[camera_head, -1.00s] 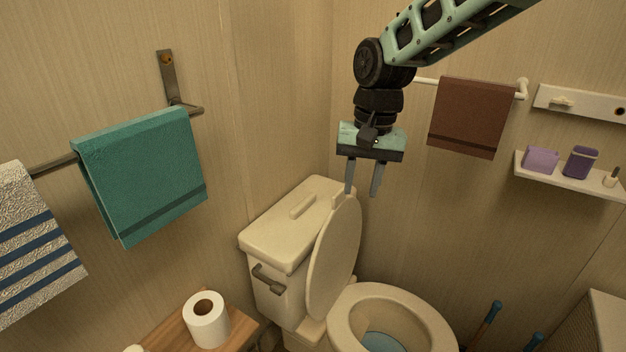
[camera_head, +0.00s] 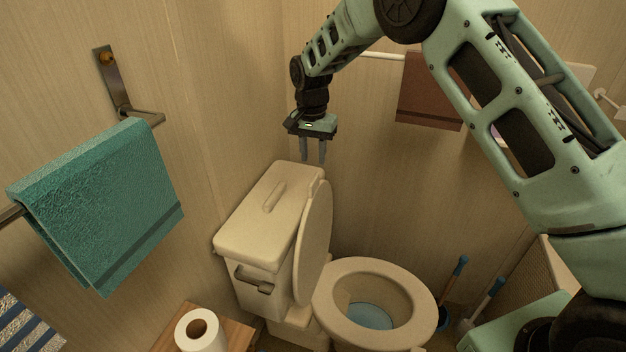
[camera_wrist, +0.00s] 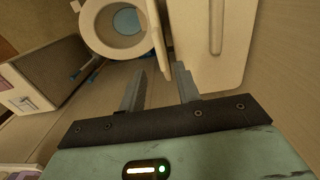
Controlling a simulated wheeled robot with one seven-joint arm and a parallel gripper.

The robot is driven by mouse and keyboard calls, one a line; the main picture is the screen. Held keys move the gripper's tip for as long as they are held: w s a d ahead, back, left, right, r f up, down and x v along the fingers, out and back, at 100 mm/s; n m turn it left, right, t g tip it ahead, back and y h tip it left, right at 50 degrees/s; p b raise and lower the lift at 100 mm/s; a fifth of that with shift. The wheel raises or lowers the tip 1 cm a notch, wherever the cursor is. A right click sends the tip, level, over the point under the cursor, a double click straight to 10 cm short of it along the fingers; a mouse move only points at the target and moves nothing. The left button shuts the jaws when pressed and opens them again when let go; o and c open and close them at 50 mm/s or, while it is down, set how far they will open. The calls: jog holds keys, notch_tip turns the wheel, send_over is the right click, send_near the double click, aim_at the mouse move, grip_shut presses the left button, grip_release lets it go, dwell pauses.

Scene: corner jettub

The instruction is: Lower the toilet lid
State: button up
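The toilet lid (camera_head: 315,243) stands raised, leaning against the tank (camera_head: 263,222). The toilet bowl (camera_head: 343,338) is open, with bluish water inside. My gripper (camera_head: 314,160) points down at the back of the toilet, by the tank's far right corner near the lid's top edge. In the wrist view my gripper (camera_wrist: 160,85) has its two fingers apart with nothing between them. There the lid (camera_wrist: 158,40) shows edge-on as a narrow strip between the bowl (camera_wrist: 95,35) and the tank (camera_wrist: 215,40), ahead of the fingertips. I cannot tell whether a finger touches it.
A wooden stand with a toilet paper roll (camera_head: 201,331) is at the front left. A teal towel (camera_head: 100,207) hangs on the left wall, a brown towel (camera_head: 430,92) on the back wall. Blue-handled brushes (camera_head: 455,285) stand right of the bowl. My arm crosses the upper right.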

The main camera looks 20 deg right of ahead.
aim_at(314, 178)
notch_tip(314, 178, down, 10)
jog(key=shift+s+d+r+p, duration=0.1)
jog(key=shift+r+p, duration=0.15)
jog(key=shift+p, duration=0.5)
grip_shut()
